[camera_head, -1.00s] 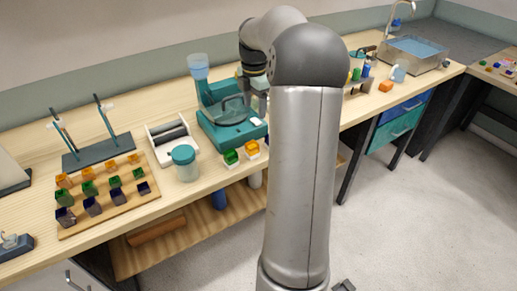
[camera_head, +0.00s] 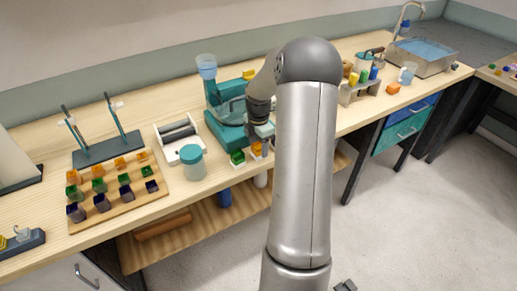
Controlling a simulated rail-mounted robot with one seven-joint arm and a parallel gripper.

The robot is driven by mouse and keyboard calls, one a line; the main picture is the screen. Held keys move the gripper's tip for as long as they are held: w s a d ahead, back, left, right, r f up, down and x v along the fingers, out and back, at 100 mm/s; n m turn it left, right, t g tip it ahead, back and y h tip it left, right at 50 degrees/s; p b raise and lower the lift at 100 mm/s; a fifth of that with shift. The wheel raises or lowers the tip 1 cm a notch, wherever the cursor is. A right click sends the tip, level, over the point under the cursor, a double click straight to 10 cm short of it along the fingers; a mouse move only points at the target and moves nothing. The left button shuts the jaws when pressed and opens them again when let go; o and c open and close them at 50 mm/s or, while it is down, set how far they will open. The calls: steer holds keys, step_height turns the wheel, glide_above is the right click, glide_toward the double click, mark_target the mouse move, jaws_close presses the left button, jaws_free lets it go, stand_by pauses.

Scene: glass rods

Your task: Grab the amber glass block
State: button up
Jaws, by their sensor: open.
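Small amber and green glass blocks stand at the bench's front edge, before the teal machine: the amber block (camera_head: 257,150) is on the right, the green block (camera_head: 237,157) on the left. My gripper (camera_head: 262,137) is open and hangs just above the amber block, partly covering it. I cannot tell whether the fingers touch it or reach around it. Which of these is meant is not marked.
The teal machine (camera_head: 222,125) stands close behind my gripper. A teal-lidded jar (camera_head: 192,165) and a white roller device (camera_head: 181,140) are to its left. A rack with coloured pieces (camera_head: 350,92) and a sink (camera_head: 422,60) are to the right. My arm hides some bench.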

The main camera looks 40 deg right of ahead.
steer(key=shift+f, duration=0.85)
steer(key=c, duration=1.2)
steer(key=shift+r, duration=0.15)
